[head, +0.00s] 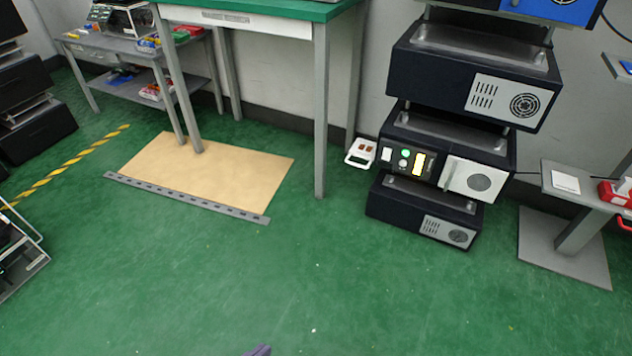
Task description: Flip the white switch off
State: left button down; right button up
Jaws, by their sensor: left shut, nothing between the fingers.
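A small white switch box (362,151) with a looped white handle and two brown spots on top is at the left side of the middle tier of a black stacked unit (500,136). I cannot tell its on or off position at this size. The tip of my left gripper (258,350) just shows as a dark purple shape at the bottom edge of the head view. It is shut and empty, far from the switch across the floor. My right gripper is not in view.
Beside the switch is a panel (409,160) with lit buttons. A green-topped table (262,9) stands to its left, with a leg close by. A tan board (215,172) with a grey strip lies on the floor. A grey stand (568,240) is at right. The green floor (300,285) ahead is clear.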

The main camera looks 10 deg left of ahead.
aim_at(386, 153)
jog(key=z, duration=1.2)
jog(key=i, duration=1.5)
jog(key=u, duration=0.95)
jog(key=i, duration=0.35)
jog(key=u, duration=0.35)
